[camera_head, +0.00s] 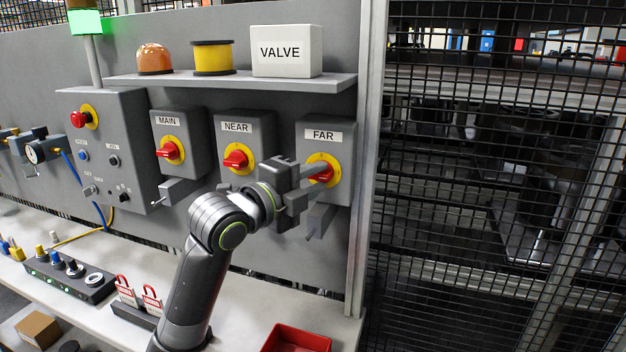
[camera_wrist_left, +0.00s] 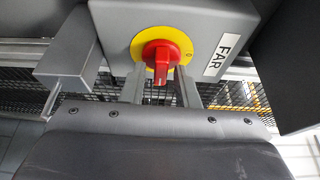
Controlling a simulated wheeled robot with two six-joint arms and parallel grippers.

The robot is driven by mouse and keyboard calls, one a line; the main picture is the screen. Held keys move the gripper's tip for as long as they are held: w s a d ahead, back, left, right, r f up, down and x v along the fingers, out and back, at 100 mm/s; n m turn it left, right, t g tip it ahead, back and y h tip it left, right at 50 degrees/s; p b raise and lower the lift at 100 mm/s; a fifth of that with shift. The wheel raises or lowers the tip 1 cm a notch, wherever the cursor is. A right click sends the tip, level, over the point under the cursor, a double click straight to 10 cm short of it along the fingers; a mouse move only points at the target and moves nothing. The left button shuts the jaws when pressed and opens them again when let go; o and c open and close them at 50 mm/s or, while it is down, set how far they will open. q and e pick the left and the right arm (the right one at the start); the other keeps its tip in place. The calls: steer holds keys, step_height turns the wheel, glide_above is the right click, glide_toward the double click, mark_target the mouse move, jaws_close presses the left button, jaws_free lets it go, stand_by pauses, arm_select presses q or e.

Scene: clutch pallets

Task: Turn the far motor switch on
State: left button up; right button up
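The far motor switch is a red rotary knob (camera_head: 323,174) on a yellow disc, set on a grey box (camera_head: 343,153) labelled FAR. In the left wrist view its red handle (camera_wrist_left: 161,85) points down the picture, toward my gripper. My left gripper (camera_head: 312,178) is at this switch. In the left wrist view its two fingers (camera_wrist_left: 161,88) stand apart, one on each side of the handle, with visible gaps. The gripper partly hides the knob in the head view. My right gripper does not show.
The NEAR switch (camera_head: 236,159) and MAIN switch (camera_head: 168,151) sit to the left on the panel. A shelf (camera_head: 225,84) with a VALVE box (camera_head: 287,51) is above. A grey bracket (camera_head: 318,219) hangs below the FAR box. A red tray (camera_head: 297,340) is on the bench.

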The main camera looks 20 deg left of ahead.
arm_select(q)
steer(key=shift+o, duration=0.4)
steer(key=shift+s+a, duration=0.15)
steer(key=shift+s, duration=0.05)
steer(key=b+v, duration=1.3)
steer(key=v, duration=0.3)
steer(key=shift+s+a, duration=0.15)
steer(key=shift+s, duration=0.2)
steer(key=shift+s, duration=0.1)
stand_by(0.8)
